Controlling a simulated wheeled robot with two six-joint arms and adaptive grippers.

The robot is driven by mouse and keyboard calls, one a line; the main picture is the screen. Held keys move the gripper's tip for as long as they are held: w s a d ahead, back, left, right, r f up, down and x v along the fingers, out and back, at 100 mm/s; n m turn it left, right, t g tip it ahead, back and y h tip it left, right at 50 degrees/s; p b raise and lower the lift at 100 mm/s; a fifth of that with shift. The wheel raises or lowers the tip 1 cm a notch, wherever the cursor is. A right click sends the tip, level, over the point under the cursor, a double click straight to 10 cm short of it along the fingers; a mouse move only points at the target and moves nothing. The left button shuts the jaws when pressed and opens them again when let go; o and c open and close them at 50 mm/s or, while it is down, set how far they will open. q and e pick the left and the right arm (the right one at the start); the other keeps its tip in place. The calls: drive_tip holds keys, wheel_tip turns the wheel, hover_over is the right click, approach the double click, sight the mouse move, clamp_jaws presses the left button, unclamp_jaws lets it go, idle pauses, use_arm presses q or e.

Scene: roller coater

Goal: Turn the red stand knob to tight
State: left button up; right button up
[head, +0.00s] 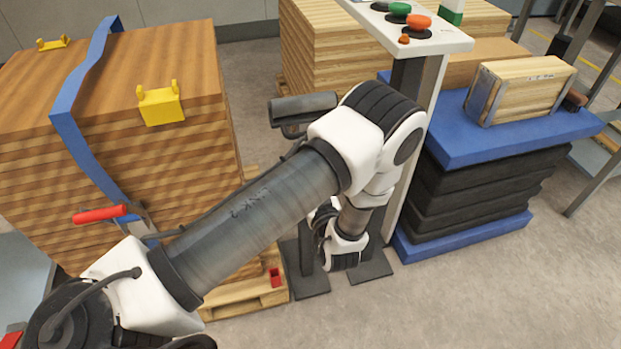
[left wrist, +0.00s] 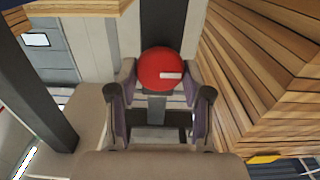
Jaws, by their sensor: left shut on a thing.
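The red stand knob (left wrist: 158,62) is a round red disc with a short white mark lying roughly level at its lower right. In the left wrist view it sits between the two fingers of my left gripper (left wrist: 160,80), which is shut on it. In the head view my left arm reaches across the middle and bends down at the control stand (head: 406,110). The knob is hidden there behind my arm. The stand carries a white panel with green and orange buttons. My right gripper is not in view.
A strapped stack of wooden boards (head: 190,70) on a pallet (head: 240,298) stands left of the control stand. A blue lift table (head: 470,140) with a wooden block (head: 525,85) stands to the right. The floor in front at right is clear.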

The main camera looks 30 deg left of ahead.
use_arm(q)
drive_tip(key=m+p, duration=0.1)
drive_tip(key=m, duration=0.5)
drive_tip(key=m+p, duration=0.1)
drive_tip(key=m, duration=0.5)
drive_tip(key=m+p, duration=0.1)
drive_tip(key=m, duration=0.5)
drive_tip(key=shift+w+d+f, duration=0.15)
drive_tip(key=shift+w+f, duration=0.05)
drive_tip(key=shift+f, duration=0.05)
idle(0.5)
drive_tip(key=o, duration=1.1)
